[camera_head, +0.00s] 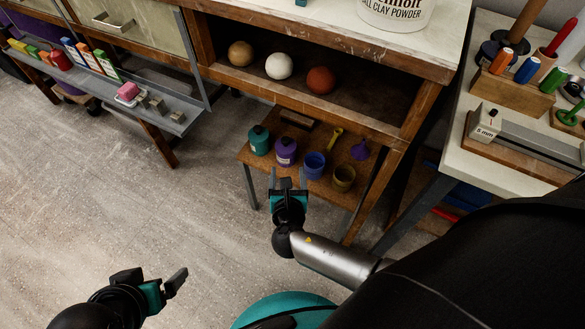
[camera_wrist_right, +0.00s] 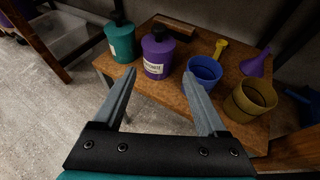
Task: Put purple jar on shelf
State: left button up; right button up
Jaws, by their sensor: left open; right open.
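The purple jar (camera_head: 286,152) has a dark cap and a pale label. It stands upright on a low wooden stand (camera_head: 325,178), between a teal jar (camera_head: 259,140) and a blue cup. My right gripper (camera_head: 288,181) is open and empty, just in front of the purple jar. In the right wrist view the jar (camera_wrist_right: 157,57) shows beyond the open fingers, apart from them as far as I can tell. A wooden shelf compartment (camera_head: 348,112) under the worktop holds three balls. My left gripper (camera_head: 163,282) is open and empty above the floor at the lower left.
A blue cup (camera_head: 314,165), a yellow-brown cup (camera_head: 343,178) and a purple funnel (camera_head: 360,150) stand right of the jar. A grey shelf (camera_head: 183,120) with boxes is at the left. A side table (camera_head: 468,165) with tools is at the right. Floor at left is clear.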

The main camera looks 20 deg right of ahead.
jog(key=s+r+m+g+y, duration=0.2)
jog(key=s+r+m, duration=0.2)
jog(key=m, duration=0.5)
jog(key=s+a+r+m+g+y, duration=0.1)
jog(key=s+r+m+g+y, duration=0.1)
jog(key=s+r+m, duration=0.2)
jog(key=s+r+m+g+y, duration=0.2)
jog(key=s+m, duration=0.6)
jog(key=m, duration=0.8)
notch_tip(320, 180, up, 2)
jog(key=shift+s+a+r+g, duration=0.2)
jog(key=shift+s+a+g, duration=0.1)
jog(key=shift+g, duration=0.3)
